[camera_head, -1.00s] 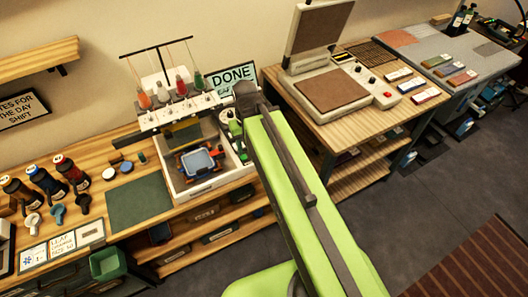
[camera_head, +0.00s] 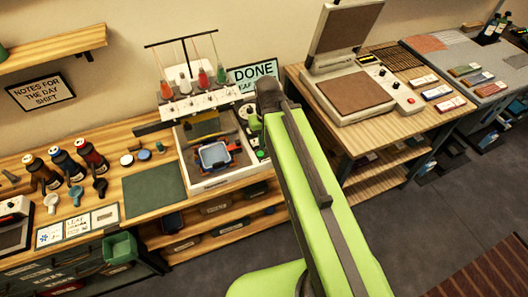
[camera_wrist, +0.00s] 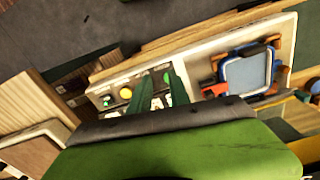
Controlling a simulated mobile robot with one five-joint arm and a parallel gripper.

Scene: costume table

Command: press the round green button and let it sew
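The embroidery machine (camera_head: 205,102) stands on the wooden bench, with coloured thread cones on top and a blue hoop (camera_head: 214,155) in its white bed. The hoop also shows at right in the wrist view (camera_wrist: 247,72). In the head view my arm hides the fingertips.
A heat press (camera_head: 350,90) stands on a separate table at right. A green mat (camera_head: 154,190) and several dark bottles lie left of the machine. A green bin (camera_head: 120,248) is at the bench front. A DONE sign (camera_head: 252,72) stands behind.

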